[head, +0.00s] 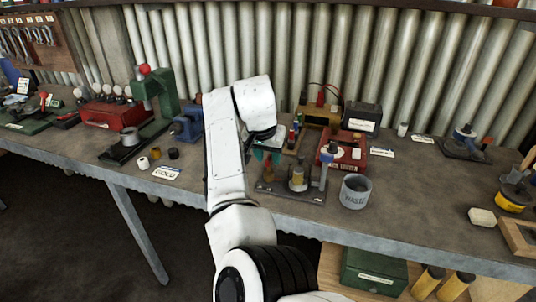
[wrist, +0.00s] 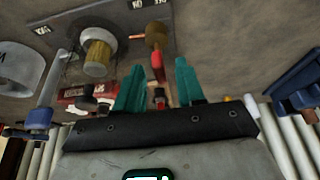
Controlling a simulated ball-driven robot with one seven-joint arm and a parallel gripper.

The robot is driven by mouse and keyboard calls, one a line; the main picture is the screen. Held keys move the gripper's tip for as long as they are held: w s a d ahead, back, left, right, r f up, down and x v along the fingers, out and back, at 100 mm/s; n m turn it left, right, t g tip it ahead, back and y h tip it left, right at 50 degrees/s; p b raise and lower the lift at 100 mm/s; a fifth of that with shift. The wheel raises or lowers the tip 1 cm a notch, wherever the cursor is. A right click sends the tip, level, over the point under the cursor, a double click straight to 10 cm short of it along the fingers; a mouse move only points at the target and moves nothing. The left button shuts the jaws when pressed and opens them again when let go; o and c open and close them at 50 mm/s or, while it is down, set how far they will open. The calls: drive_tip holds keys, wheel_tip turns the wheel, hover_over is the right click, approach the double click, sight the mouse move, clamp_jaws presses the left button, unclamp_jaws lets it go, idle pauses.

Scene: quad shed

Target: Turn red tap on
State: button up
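The red tap is a red lever handle (wrist: 158,67) on a brass valve body (wrist: 155,36), seen in the wrist view just beyond my fingers. The valve stands on a grey metal plate (wrist: 120,12), which lies near the bench's front edge in the head view (head: 309,196). My gripper (wrist: 160,68) has two teal fingers standing apart, and the red handle shows in the gap between them. I cannot tell whether they touch it. In the head view my gripper (head: 267,157) is over the plate's left part, and the red handle is hard to make out there.
A brass fitting with a white collar (head: 297,178) and a blue-topped post (head: 330,150) stand right of my gripper. A grey tin (head: 355,191) is further right. A red box (head: 350,155) stands behind. A blue vise (head: 187,124) is to the left.

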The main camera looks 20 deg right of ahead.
clamp_jaws()
